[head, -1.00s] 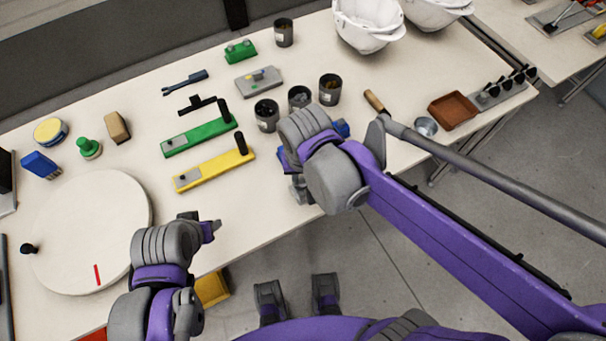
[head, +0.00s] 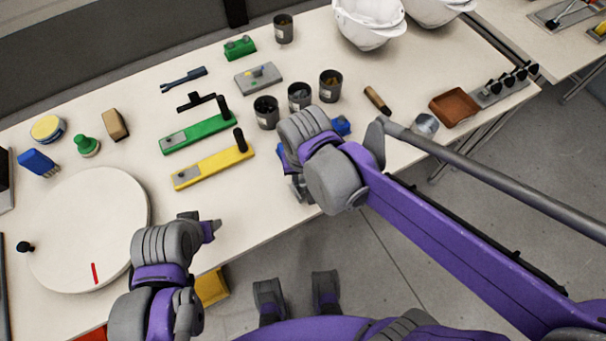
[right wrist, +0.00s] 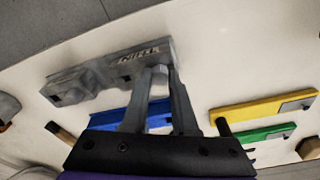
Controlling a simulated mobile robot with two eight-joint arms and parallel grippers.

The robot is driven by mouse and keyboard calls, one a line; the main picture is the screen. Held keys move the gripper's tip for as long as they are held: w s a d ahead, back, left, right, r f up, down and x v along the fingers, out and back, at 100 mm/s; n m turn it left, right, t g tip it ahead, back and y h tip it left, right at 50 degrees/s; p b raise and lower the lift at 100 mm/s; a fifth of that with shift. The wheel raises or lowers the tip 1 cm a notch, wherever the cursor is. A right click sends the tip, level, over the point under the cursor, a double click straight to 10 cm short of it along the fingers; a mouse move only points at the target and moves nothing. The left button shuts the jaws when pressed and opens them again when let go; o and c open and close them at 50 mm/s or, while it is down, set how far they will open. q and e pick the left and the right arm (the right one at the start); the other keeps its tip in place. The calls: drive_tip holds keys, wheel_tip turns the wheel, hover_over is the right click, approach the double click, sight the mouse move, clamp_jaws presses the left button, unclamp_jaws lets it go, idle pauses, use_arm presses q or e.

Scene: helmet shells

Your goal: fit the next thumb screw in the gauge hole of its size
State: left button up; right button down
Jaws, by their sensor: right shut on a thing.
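My right gripper (right wrist: 160,70) is shut on a small grey piece, which I take for the thumb screw; the fingertips hide most of it. In the right wrist view the tips overlap the near side of a long grey metal block (right wrist: 100,72) with lettering and a dark square recess, which looks like the gauge. I cannot tell whether the piece touches it. In the head view my right arm hides most of this spot. My left gripper (head: 212,229) hangs over the table's front part, near no task object; its jaws are unclear.
A blue bar (right wrist: 105,120) lies beside the grey block. A yellow bar (head: 205,170) and a green bar (head: 190,137), each with a black knob, lie to the left. Dark cups (head: 266,112) stand behind. A brown tray (head: 455,106) is at right, a white disc (head: 75,220) at left.

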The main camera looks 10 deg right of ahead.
idle(0.3)
drive_tip(key=c, duration=0.6)
unclamp_jaws()
use_arm(q)
drive_tip(key=shift+w+r+p, duration=0.1)
drive_tip(key=shift+r+p, duration=0.7)
use_arm(e)
wheel_tip(320, 180, up, 11)
drive_tip(key=s, duration=0.1)
drive_tip(key=shift+s+f, duration=0.15)
use_arm(q)
drive_tip(key=r+p, duration=0.2)
drive_tip(key=w+r+p, duration=0.1)
drive_tip(key=r+p, duration=0.1)
drive_tip(key=r, duration=0.1)
drive_tip(key=shift+w+r+p, duration=0.2)
drive_tip(key=shift+r+p, duration=0.05)
drive_tip(key=shift+p, duration=0.05)
use_arm(e)
drive_tip(key=s+d+f+t, duration=0.2)
drive_tip(key=d, duration=0.4)
drive_tip(key=s+d+f+t, duration=0.2)
drive_tip(key=d+f, duration=0.1)
drive_tip(key=d, duration=0.3)
drive_tip(key=shift+s+d+n, duration=0.25)
drive_tip(key=shift+s+n, duration=0.05)
